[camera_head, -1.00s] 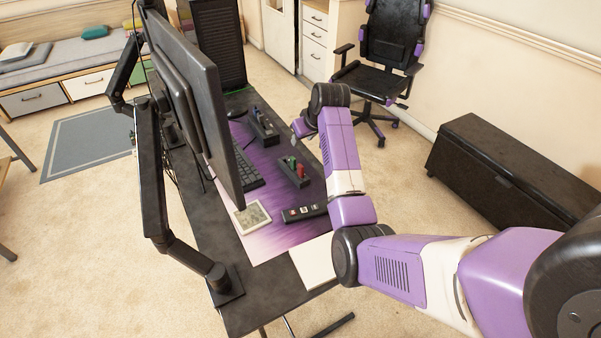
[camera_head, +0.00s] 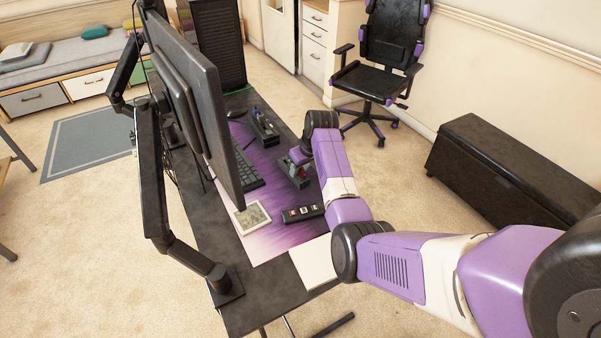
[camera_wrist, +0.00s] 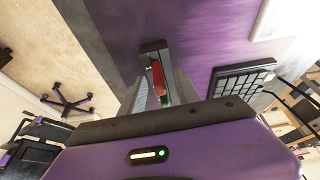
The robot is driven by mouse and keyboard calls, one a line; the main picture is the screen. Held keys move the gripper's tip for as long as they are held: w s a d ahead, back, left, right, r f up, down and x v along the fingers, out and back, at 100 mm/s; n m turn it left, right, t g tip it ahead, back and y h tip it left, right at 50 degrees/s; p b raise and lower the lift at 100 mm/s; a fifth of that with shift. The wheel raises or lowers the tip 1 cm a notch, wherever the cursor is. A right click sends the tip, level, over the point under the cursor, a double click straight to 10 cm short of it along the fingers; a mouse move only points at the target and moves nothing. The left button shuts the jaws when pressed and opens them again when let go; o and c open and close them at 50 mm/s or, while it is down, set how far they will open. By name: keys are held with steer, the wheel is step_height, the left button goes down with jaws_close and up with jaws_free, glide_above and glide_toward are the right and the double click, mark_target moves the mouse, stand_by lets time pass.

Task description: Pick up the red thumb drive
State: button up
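The red thumb drive (camera_wrist: 157,76) stands in a dark holder (camera_wrist: 153,47) on the purple desk mat, seen in the wrist view. A green item (camera_wrist: 167,98) shows beside it, partly hidden by my gripper. My gripper (camera_wrist: 161,84) is open, with one finger on each side of the red drive. I cannot tell whether the fingers touch it. In the head view my gripper (camera_head: 297,157) is over the middle holder (camera_head: 293,175) and mostly hides what stands in it.
A keyboard (camera_head: 247,170) and a large monitor (camera_head: 195,95) stand left of my gripper. Another dark holder (camera_head: 264,126) is behind. A black strip with small items (camera_head: 303,213) and a framed picture (camera_head: 252,217) lie in front. Bare mat lies between them.

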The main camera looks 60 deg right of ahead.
jaws_close()
stand_by(0.4)
step_height(320, 180, up, 23)
steer(key=p, duration=0.4)
steer(key=shift+f, duration=0.15)
stand_by(1.1)
